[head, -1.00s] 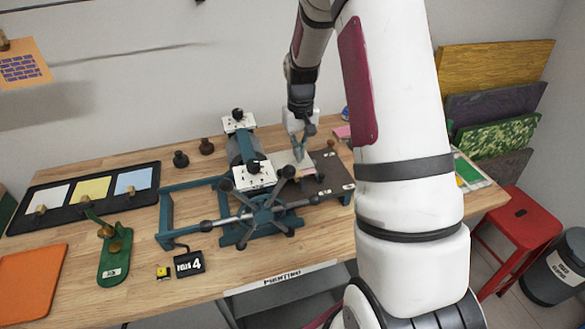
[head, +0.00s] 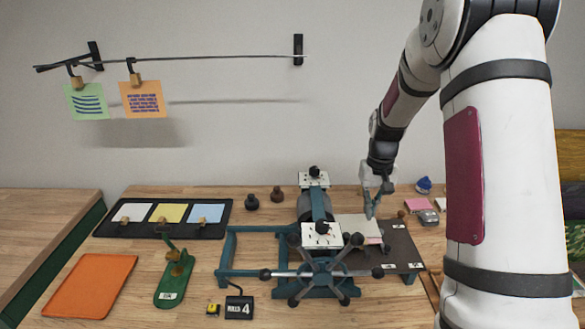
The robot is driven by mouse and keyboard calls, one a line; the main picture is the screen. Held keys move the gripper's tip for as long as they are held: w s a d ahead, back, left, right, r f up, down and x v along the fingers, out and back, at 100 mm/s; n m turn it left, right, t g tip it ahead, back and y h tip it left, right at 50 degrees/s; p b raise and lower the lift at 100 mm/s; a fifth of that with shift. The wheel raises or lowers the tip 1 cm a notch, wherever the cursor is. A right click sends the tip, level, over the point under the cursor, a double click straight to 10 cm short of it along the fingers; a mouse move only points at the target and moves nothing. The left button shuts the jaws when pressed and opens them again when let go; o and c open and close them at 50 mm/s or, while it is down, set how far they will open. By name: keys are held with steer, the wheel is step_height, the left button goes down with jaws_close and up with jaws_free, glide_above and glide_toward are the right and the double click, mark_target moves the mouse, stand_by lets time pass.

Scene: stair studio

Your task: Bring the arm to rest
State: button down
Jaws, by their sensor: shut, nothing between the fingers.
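My gripper (head: 372,205) hangs fingers-down at the end of my arm, above the right part of the press. It is shut and I see nothing held in it. Just below and beside it lies a pale sheet (head: 352,228) on the bed of the teal printing press (head: 318,268). I cannot tell how much height is between the fingertips and the sheet. The press has a roller and a spoked hand wheel in front. My arm's large white link covers the right side of the view.
A black tray (head: 183,229) with white, yellow and blue cards lies at left. An orange sheet (head: 92,287), a green stand (head: 175,283) and a "4" counter (head: 239,307) lie in front. A wall rail (head: 200,59) holds two clipped prints. Pink pads (head: 418,204) sit right of my gripper.

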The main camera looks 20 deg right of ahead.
steer(key=s+a+r+t, duration=0.1)
steer(key=s+a+r, duration=0.25)
steer(key=r, duration=0.25)
steer(key=s+a+r+n+t, duration=0.1)
steer(key=s+a+r, duration=0.1)
steer(key=a+r, duration=0.25)
steer(key=s+a+r+t, duration=0.1)
steer(key=s+a+r, duration=0.2)
steer(key=r, duration=0.4)
steer(key=s+a+r+n+t, duration=0.1)
steer(key=s+a, duration=0.3)
steer(key=s, duration=0.4)
steer(key=s+a+r+n+t, duration=0.1)
steer(key=s+a+r, duration=0.3)
steer(key=s, duration=0.4)
steer(key=shift+s+r+t, duration=0.3)
steer(key=shift+s, duration=0.1)
steer(key=shift+d, duration=0.1)
